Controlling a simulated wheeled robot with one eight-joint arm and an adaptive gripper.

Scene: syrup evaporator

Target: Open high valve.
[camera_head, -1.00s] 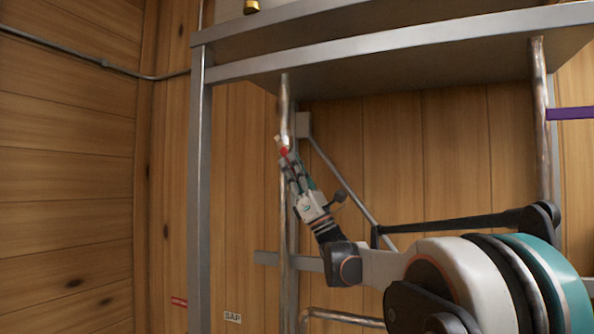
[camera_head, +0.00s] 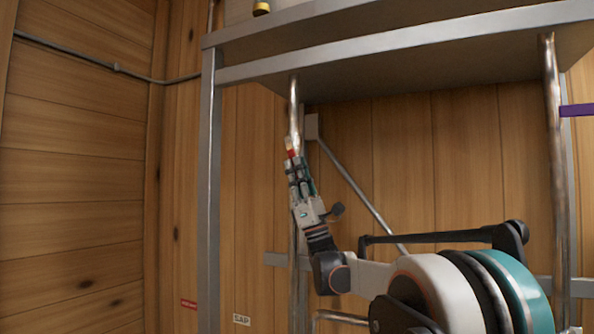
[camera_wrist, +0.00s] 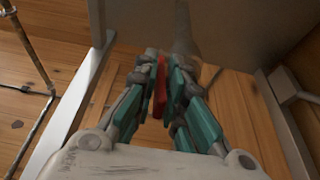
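The high valve is a small fitting with a red handle (camera_head: 292,154), on the upright pipe (camera_head: 294,105) below the raised metal pan. A pale yellowish end shows just above the red. My gripper (camera_head: 293,160) reaches up to it from below, its fingers nearly upright along the pipe. In the wrist view the red handle (camera_wrist: 160,88) lies between the green-padded fingers of my gripper (camera_wrist: 164,75), which are close together on either side of it and look shut on it. The fingers hide part of the valve body.
The metal frame post (camera_head: 211,190) stands left of the valve, and the pan (camera_head: 400,72) hangs over it. A diagonal brace (camera_head: 355,187) runs behind to the right. Another upright pipe (camera_head: 555,150) stands at the far right. The plank wall lies behind.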

